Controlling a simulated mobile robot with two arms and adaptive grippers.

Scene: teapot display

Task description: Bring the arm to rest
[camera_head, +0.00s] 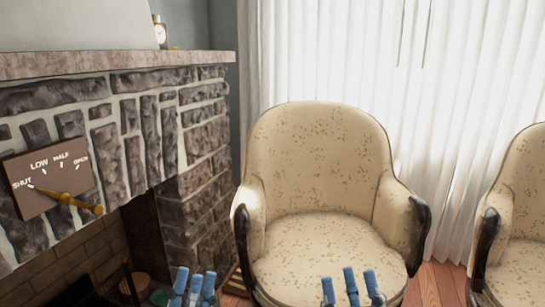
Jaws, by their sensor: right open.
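My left gripper (195,287) shows only its blue fingertips at the bottom edge, left of the armchair. Its fingers stand close together, and I cannot tell whether it is open or shut. My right gripper (350,288) shows blue fingertips at the bottom edge, in front of the armchair seat in the picture. Its fingers are spread and nothing shows between them. The arms behind both grippers are out of the frame.
A stone fireplace (131,154) stands at left. Its brown dial plate (47,168) carries a brass lever (77,203) by SHUT. A clock (160,32) is on the mantel (120,65). A cream armchair (318,165) stands centre; another (525,190) is at right.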

